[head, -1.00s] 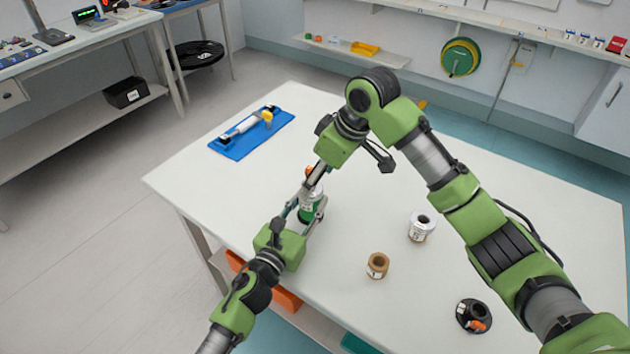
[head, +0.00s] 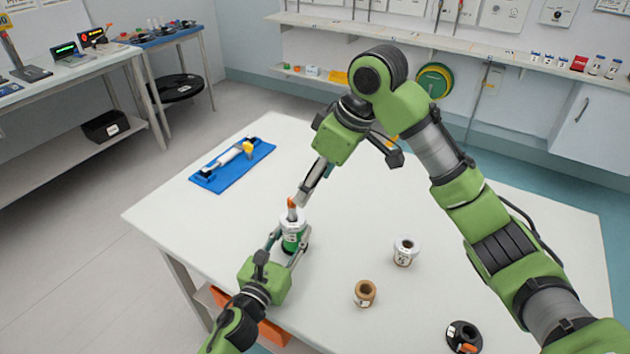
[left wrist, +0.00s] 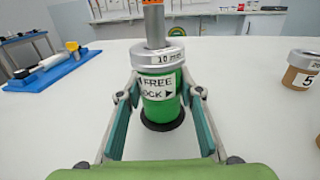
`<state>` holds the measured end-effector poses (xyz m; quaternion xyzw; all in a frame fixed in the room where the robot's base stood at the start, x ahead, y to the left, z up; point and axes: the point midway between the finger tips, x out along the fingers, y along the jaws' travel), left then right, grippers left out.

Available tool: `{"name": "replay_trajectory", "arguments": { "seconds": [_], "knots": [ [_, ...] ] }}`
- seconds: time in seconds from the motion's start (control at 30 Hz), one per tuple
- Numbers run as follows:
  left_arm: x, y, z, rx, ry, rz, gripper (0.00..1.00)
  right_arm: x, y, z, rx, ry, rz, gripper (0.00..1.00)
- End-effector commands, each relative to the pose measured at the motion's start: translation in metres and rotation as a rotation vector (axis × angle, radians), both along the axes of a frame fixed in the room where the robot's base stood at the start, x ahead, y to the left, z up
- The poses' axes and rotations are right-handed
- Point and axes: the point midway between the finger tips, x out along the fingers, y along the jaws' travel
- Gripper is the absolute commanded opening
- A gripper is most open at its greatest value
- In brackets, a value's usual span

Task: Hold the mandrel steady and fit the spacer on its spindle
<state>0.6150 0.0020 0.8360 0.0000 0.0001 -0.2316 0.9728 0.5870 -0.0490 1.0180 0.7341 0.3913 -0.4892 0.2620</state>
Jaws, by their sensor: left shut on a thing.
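The mandrel (head: 293,241) is a green cylinder with a FREE/LOCK label, upright on a dark foot; it also shows in the left wrist view (left wrist: 160,103). A grey, orange-tipped spindle (left wrist: 153,27) rises from its top. A silver ring marked 10 mm (left wrist: 158,58), seemingly the spacer, sits around the spindle's foot on the green body; I see no clear gap. My left gripper (head: 287,252) is shut on the mandrel's green body, one finger at each side. My right gripper (head: 302,200) is above, beside the orange tip; its jaw gap is unclear.
A blue mat (head: 232,166) with a white roller tool lies at the far left. The table (head: 205,225) between is clear.

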Motion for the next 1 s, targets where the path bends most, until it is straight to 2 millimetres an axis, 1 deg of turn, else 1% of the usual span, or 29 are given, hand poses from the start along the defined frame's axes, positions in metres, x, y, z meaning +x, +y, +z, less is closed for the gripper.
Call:
{"name": "replay_trajectory", "arguments": {
  "seconds": [0.27,0.3,0.33,0.37,0.67,0.77,0.87,1.0],
  "knots": [
    [0.0,0.0,0.0,0.0,0.001,0.0,0.06,0.0,0.0,0.0,0.0,0.0,0.0,0.6],
    [0.0,0.0,0.0,0.0,0.001,0.0,0.41,0.0,0.0,0.0,0.0,0.0,0.0,0.6],
    [0.0,0.0,0.0,0.0,0.001,0.0,0.49,0.0,0.0,-0.001,0.0,0.0,0.0,0.6],
    [0.0,0.0,0.0,0.0,0.001,0.0,0.53,0.0,0.0,-0.001,0.0,0.0,0.0,0.6],
    [0.0,0.0,0.0,0.0,0.0,0.0,0.53,0.0,0.0,-0.001,0.0,0.0,0.0,0.6],
    [-0.004,0.002,-0.001,0.0,0.001,0.0,0.53,0.0,0.0,-0.001,0.0,0.0,0.0,0.6],
    [-0.015,0.008,-0.002,0.001,0.002,0.001,0.53,0.0,0.0,0.0,0.0,0.0,0.0,0.6],
    [-0.041,0.021,-0.002,0.002,0.004,0.001,0.53,0.0,0.0,0.0,0.0,0.0,0.0,0.6]
  ]
}}
